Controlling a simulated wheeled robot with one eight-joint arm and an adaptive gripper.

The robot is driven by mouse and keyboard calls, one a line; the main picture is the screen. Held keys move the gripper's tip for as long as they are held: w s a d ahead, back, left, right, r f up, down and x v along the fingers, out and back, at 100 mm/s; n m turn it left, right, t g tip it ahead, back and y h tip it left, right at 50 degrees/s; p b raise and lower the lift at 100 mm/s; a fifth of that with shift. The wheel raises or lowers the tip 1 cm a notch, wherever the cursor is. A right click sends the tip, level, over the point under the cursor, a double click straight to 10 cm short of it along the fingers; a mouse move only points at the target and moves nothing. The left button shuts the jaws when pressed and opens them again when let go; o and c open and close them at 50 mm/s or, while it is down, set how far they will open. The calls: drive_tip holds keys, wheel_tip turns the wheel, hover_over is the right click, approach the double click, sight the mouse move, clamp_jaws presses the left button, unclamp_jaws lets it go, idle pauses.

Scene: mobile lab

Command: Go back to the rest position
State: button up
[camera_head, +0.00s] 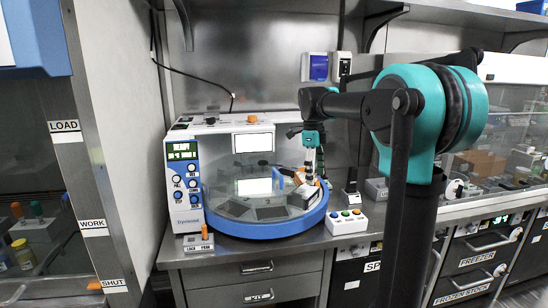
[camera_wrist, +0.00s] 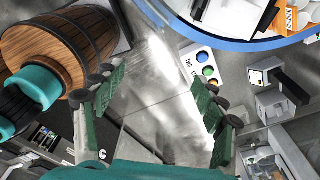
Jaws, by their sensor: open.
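My gripper (camera_head: 310,165) hangs from the arm in front of the round machine (camera_head: 184,205), over the right part of its blue-rimmed turntable. In the wrist view my gripper (camera_wrist: 160,103) has its two green fingers wide apart, with nothing between them. Bare metal bench surface shows below the fingers. An orange and white item (camera_head: 304,180) is near the fingertips in the head view; whether they touch it cannot be told there. In the wrist view an orange item (camera_wrist: 291,18) lies inside the blue rim, apart from the fingers.
A white box with coloured buttons (camera_head: 346,221) stands on the bench right of the turntable; it also shows in the wrist view (camera_wrist: 200,66). A small lever box (camera_head: 198,243) sits at the front left. A cabinet frame (camera_head: 95,150) rises at the left. Drawers (camera_head: 256,268) are below.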

drive_tip(key=s+d+f+n+t, duration=0.2)
drive_tip(key=s+f+n, duration=1)
drive_tip(key=s+d+f+n+t+y, duration=0.1)
drive_tip(key=s+d+f+n+t, duration=0.1)
drive_tip(key=s+f+n, duration=1)
drive_tip(key=shift+s+d+f+t, duration=0.4)
drive_tip(key=shift+s+d+f, duration=0.1)
drive_tip(key=shift+s+f, duration=0.25)
drive_tip(key=shift+o, duration=0.6)
